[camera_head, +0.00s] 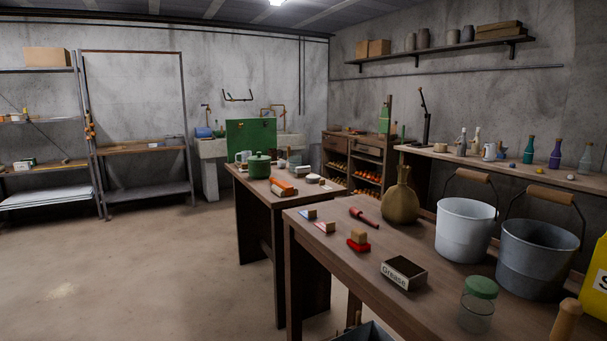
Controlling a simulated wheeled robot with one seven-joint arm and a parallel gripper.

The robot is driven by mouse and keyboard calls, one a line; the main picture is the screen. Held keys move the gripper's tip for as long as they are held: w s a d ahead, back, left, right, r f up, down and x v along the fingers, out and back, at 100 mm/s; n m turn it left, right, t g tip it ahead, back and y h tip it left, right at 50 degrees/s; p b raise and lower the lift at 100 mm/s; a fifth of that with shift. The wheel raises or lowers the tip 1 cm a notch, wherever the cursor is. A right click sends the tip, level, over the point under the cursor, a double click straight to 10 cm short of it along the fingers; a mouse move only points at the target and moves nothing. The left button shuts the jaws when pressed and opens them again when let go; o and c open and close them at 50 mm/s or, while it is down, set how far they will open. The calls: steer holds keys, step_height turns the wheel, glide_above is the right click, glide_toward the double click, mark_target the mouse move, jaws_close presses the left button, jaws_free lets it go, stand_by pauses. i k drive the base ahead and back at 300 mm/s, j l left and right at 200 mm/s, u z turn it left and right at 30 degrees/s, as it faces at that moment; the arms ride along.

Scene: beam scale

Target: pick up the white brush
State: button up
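I cannot clearly make out a white brush. Several small block-shaped items lie near the left edge of the near wooden table (450,275). One has a tan block on a red base (358,246). Another tan block sits by a pinkish, pale piece (325,227), and a third small item is bluish (308,214). They are too small to tell whether one is the white brush. On the farther table (262,186) there are small white items (303,169), also too small to identify. My gripper is not in view.
The near table also holds a red-handled tool (363,217), a brown jug (399,205), a grease box (404,273), a glass jar (478,308), a white bucket (465,230) and a grey bucket (537,262). The floor (150,270) at left is clear.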

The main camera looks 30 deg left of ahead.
mark_target(302, 172)
steer(key=i+j+u, duration=0.25)
steer(key=j+u, duration=0.15)
steer(key=j, duration=0.15)
steer(key=i+j+u, duration=1.15)
steer(key=i, duration=0.2)
steer(key=i+j+u, duration=0.25)
steer(key=i, duration=0.25)
steer(key=i+u, duration=0.3)
steer(key=i, duration=0.2)
steer(key=i+j+z, duration=0.2)
steer(key=i+z, duration=0.3)
steer(key=i, duration=0.2)
steer(key=i+j+z, duration=0.5)
steer(key=i, duration=0.15)
steer(key=i+j+z, duration=0.5)
steer(key=j, duration=0.25)
steer(key=i+l, duration=1.15)
steer(key=i, duration=0.2)
